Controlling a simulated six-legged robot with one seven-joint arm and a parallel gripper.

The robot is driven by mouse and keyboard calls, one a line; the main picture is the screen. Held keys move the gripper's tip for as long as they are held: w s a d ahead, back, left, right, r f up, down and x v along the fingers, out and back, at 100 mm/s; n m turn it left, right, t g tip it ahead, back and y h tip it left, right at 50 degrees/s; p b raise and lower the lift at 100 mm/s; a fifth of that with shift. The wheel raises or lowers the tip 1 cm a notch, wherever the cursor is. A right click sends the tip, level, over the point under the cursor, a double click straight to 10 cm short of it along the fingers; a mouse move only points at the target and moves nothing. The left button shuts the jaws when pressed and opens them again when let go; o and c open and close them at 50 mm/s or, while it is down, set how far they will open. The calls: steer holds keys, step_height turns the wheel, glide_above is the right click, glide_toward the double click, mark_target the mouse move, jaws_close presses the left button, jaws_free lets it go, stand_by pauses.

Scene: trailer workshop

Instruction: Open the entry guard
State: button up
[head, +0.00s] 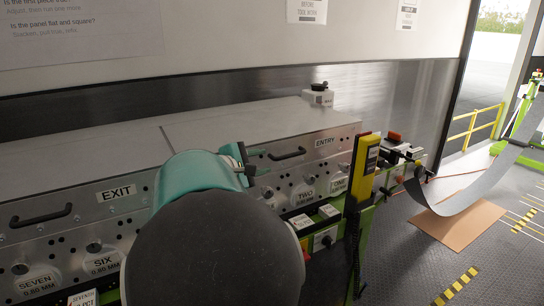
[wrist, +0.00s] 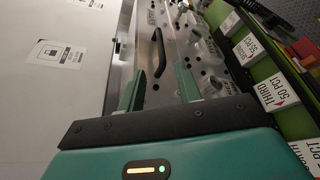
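The entry guard (head: 245,125) is the grey metal cover at the right part of the long machine, its front face marked ENTRY. It lies flat and looks closed; a seam parts it from the exit-side cover. Its black bar handle (head: 287,153) is on the front face, and it also shows in the wrist view (wrist: 159,52). My gripper (wrist: 158,85) is open, with two green fingers apart and nothing between them. The handle is beyond the fingertips, roughly in line with the gap, not visibly touched. In the head view my arm hides part of the front face.
The exit cover (head: 80,160) with its own handle (head: 40,215) is at left. A yellow upright post (head: 361,170) stands right of the entry side. A curved metal sheet (head: 480,185) hangs farther right. Labelled blocks (wrist: 268,88) line the green ledge below the face.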

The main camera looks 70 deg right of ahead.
mark_target(287, 156)
steer(key=x, duration=1.2)
steer(key=shift+d+f, duration=0.1)
jaws_close()
